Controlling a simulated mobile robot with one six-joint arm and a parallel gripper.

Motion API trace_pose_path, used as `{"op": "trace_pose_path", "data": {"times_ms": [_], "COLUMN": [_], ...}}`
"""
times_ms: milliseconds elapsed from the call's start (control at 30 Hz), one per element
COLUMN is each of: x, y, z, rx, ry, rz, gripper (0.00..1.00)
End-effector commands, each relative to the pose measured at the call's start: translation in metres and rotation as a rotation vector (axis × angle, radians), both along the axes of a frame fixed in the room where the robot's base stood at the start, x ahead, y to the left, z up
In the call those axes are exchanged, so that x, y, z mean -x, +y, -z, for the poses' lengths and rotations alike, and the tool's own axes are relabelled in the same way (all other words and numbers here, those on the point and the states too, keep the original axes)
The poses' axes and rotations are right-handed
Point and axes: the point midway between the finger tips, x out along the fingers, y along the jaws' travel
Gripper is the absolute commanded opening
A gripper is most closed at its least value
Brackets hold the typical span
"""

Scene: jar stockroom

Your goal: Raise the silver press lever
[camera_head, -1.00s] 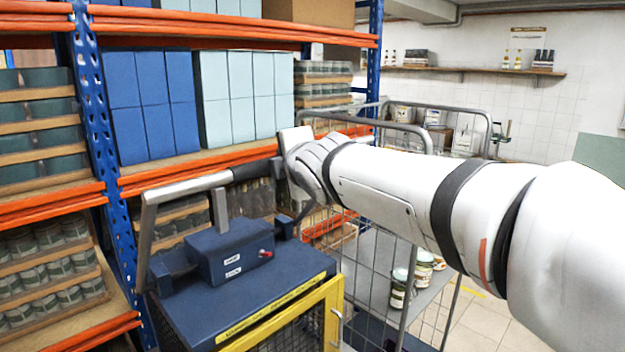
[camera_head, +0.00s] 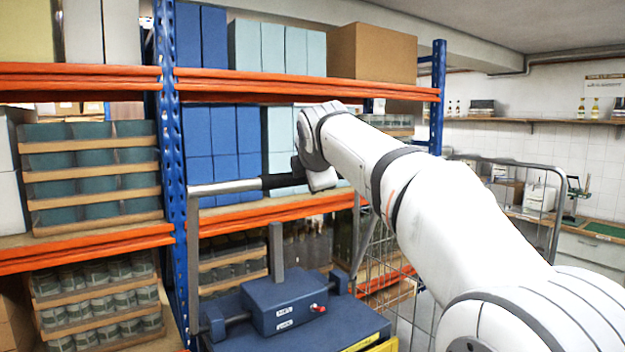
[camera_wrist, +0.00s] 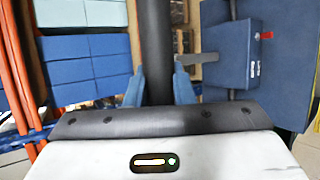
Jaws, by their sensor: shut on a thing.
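The silver press lever (camera_head: 229,187) is a grey bar frame with a black grip, pivoted on the blue press (camera_head: 285,300). Its crossbar now stands high above the press, in front of the racking. My gripper (camera_wrist: 158,84) is shut on the lever's black grip (camera_wrist: 155,45) in the wrist view, with blue fingers on either side of it. In the head view my arm reaches in from the right and its wrist hides the fingers. The press body (camera_wrist: 230,50) also shows at the right of the wrist view.
Orange and blue racking (camera_head: 173,150) with boxes and jar trays stands close behind and left of the lever. A grey wire cage trolley (camera_head: 500,165) stands to the right, near my arm. A wall shelf (camera_head: 540,121) is farther back.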

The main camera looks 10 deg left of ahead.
Motion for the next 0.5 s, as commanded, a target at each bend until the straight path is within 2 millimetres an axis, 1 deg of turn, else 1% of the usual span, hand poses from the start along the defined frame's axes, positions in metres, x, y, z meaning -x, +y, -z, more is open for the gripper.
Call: {"op": "trace_pose_path", "data": {"times_ms": [33, 400, 433, 500], "x": [-0.0011, -0.0038, -0.0038, -0.0039], "y": [0.0017, -0.0049, -0.0052, -0.0059], "z": [-0.0056, -0.0098, -0.01, -0.01], "rx": [-0.009, -0.013, -0.013, -0.012], "ry": [-0.011, -0.017, -0.017, -0.017], "rz": [-0.003, 0.006, 0.006, 0.007], "gripper": [0.0, 0.0, 0.23, 0.28]}}
